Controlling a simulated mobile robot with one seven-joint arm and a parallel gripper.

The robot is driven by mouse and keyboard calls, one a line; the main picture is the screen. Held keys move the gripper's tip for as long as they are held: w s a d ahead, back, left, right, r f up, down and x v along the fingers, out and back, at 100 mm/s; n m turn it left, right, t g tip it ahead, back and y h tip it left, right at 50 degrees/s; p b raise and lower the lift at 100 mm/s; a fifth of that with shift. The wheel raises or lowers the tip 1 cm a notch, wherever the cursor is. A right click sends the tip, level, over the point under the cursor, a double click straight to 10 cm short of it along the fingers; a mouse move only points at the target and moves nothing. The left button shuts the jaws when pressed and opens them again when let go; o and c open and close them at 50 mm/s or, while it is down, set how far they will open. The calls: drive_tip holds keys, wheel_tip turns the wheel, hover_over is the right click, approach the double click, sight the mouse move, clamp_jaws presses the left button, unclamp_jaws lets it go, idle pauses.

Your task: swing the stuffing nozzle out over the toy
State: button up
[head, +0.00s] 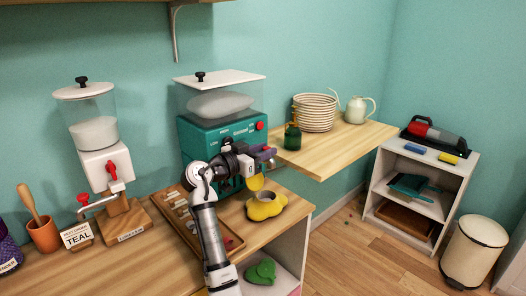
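The stuffing machine (197,132) is a teal box with a clear hopper of white filling and a white lid, standing on the bench against the wall. A red knob (260,125) is on its front right. The yellow toy (265,208) sits at the bench's right end, in front of the machine, in what looks like a grey holder. My gripper (268,157) is at the machine's front right, above the toy and apart from it. Small red parts show by its fingertips. The nozzle is not clearly seen; my gripper and wrist cover that area. Whether the fingers hold anything is unclear.
A wooden tray (183,222) lies under my arm. A wooden side shelf (335,150) carries a green bottle (292,136), a coiled basket (315,112) and a jug (357,109).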

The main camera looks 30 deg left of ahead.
drive_tip(key=shift+s, duration=0.1)
drive_tip(key=b+v, duration=0.1)
drive_tip(key=v, duration=0.6)
drive_tip(key=shift+s, duration=0.2)
drive_tip(key=shift+a, duration=0.1)
